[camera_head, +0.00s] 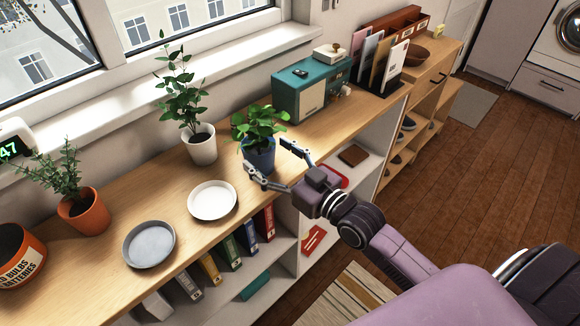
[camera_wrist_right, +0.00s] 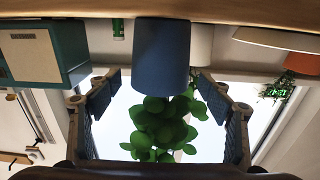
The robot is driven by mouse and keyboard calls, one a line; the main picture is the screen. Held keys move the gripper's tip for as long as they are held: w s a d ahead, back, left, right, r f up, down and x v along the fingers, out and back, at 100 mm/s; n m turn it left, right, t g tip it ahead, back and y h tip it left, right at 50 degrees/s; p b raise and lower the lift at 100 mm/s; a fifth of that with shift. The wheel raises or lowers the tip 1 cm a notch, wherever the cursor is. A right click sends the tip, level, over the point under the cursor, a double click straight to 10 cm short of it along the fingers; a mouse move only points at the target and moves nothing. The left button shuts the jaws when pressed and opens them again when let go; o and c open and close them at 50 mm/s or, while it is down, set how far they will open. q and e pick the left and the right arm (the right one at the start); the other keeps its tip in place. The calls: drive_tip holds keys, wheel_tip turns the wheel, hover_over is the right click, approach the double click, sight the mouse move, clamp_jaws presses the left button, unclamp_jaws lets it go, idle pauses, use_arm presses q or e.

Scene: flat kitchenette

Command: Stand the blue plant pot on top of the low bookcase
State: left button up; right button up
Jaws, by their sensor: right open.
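The blue plant pot (camera_head: 259,158) with a leafy green plant stands upright on the wooden top of the low bookcase (camera_head: 236,222), near its front edge. My right gripper (camera_head: 265,156) is open at the pot's front, with a finger toward each side of it. In the right wrist view, which is upside down, the blue pot (camera_wrist_right: 161,58) shows beyond and between the two open fingers (camera_wrist_right: 158,88). I cannot tell whether either finger touches it. My left gripper is not in view.
A white pot (camera_head: 202,147) with a plant stands behind left of the blue pot. A white saucer (camera_head: 212,201), a grey saucer (camera_head: 149,244) and an orange pot (camera_head: 84,212) are further left. A teal radio (camera_head: 300,95) stands to the right. Binders fill a shelf below.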

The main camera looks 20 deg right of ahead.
drive_tip(key=p+v, duration=0.1)
drive_tip(key=v, duration=0.7)
drive_tip(key=shift+s+d, duration=0.15)
drive_tip(key=d+f+m+g+h, duration=0.1)
drive_tip(key=d+f+g+h, duration=0.15)
drive_tip(key=f, duration=0.75)
drive_tip(key=d+f+m+g+h, duration=0.1)
drive_tip(key=d+f, duration=0.2)
drive_tip(key=f, duration=0.6)
drive_tip(key=s+d+f+g+h, duration=0.15)
drive_tip(key=s+f, duration=0.35)
drive_tip(key=f, duration=0.6)
drive_tip(key=s+d+f+g+h, duration=0.1)
drive_tip(key=s+f+g, duration=0.3)
drive_tip(key=f, duration=0.6)
drive_tip(key=s+a+f+g, duration=0.2)
drive_tip(key=s+f, duration=0.4)
drive_tip(key=s, duration=0.4)
drive_tip(key=s+a+f+g, duration=0.2)
drive_tip(key=s+f, duration=0.5)
drive_tip(key=s, duration=0.3)
drive_tip(key=s+a+f+g, duration=0.2)
drive_tip(key=s+f+g, duration=0.1)
drive_tip(key=s+f, duration=0.4)
drive_tip(key=s, duration=0.3)
drive_tip(key=shift+s, duration=0.2)
